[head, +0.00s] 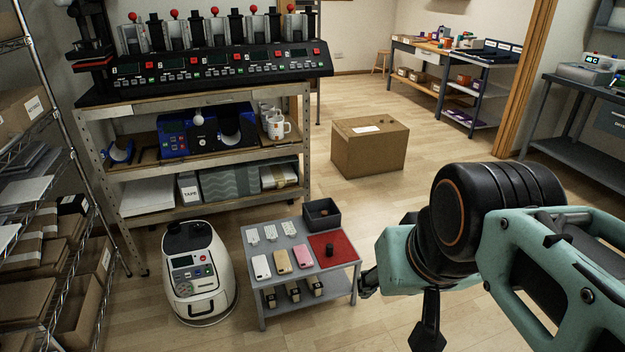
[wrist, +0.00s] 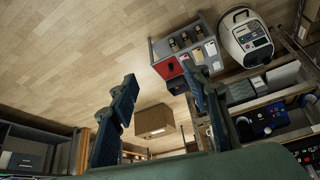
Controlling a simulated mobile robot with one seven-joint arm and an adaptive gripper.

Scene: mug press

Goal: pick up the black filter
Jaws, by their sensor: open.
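A small black cylinder (head: 330,250), which looks like the black filter, stands upright on a red mat (head: 318,241) at the right end of a small grey table (head: 256,240). The red mat also shows in the wrist view (wrist: 168,69), but I cannot make out the cylinder there. My gripper (head: 400,312) is to the right of the table in the head view, apart from the cylinder. In the wrist view its two fingers (wrist: 163,82) are spread with nothing between them.
The table also holds a dark bin (head: 322,213), phones and white cards, with several small items on its lower shelf. A white machine (head: 197,273) stands left of it. A shelf bench (head: 190,206) is behind. A cardboard box (head: 370,146) sits on open floor.

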